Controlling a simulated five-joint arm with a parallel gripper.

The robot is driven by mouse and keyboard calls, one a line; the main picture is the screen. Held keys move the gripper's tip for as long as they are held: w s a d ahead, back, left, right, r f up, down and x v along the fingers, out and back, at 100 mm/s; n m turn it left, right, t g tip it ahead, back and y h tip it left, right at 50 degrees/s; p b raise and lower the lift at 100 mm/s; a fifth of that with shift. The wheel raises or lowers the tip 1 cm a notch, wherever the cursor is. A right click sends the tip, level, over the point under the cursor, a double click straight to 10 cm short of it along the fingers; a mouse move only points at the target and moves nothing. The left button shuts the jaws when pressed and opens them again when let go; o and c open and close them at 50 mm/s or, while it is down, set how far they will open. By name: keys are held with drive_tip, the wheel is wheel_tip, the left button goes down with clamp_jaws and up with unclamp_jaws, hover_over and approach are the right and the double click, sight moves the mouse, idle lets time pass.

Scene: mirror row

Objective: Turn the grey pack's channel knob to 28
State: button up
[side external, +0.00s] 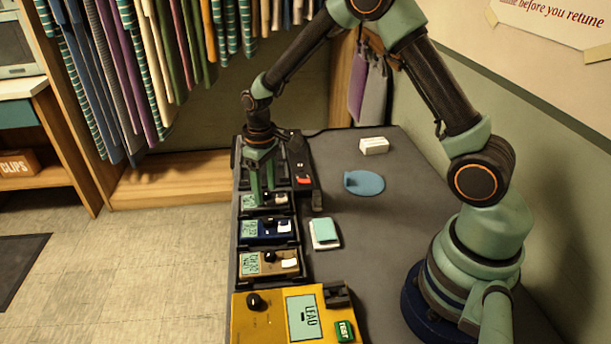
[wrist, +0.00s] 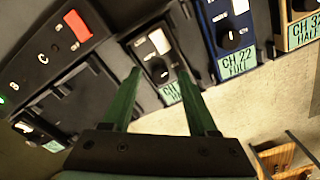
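The grey pack (side external: 281,198) sits in a black row of bays. In the wrist view its face shows a white block (wrist: 160,41), a black channel knob (wrist: 158,71) with a pale mark, and a teal label (wrist: 172,93). My right finger covers part of the label, so its channel number cannot be read. My gripper (side external: 262,195) points down over the grey pack. In the wrist view my gripper (wrist: 159,72) is open, its two green fingers apart on either side of the knob. Whether either finger touches it cannot be told.
The blue pack (side external: 268,229), reading CH 22 FULL in the wrist view, and a tan pack (side external: 270,264) lie nearer in the row. A yellow LEAD box (side external: 265,325) stands at the front. A black unit with a red button (side external: 304,181) is close by. The table's right side is mostly clear.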

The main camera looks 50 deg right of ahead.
sight(266, 192)
wheel_tip(266, 192, up, 12)
idle(0.5)
drive_tip(key=shift+r, duration=0.15)
drive_tip(key=s+r+m+t, duration=0.1)
drive_tip(key=s+r, duration=0.3)
drive_tip(key=s, duration=0.4)
drive_tip(key=s+r+m+t, duration=0.1)
drive_tip(key=s+r+t, duration=0.3)
drive_tip(key=s, duration=0.4)
drive_tip(key=shift+a+r+t, duration=0.2)
drive_tip(key=shift+r+t, duration=0.1)
drive_tip(key=shift+r, duration=0.05)
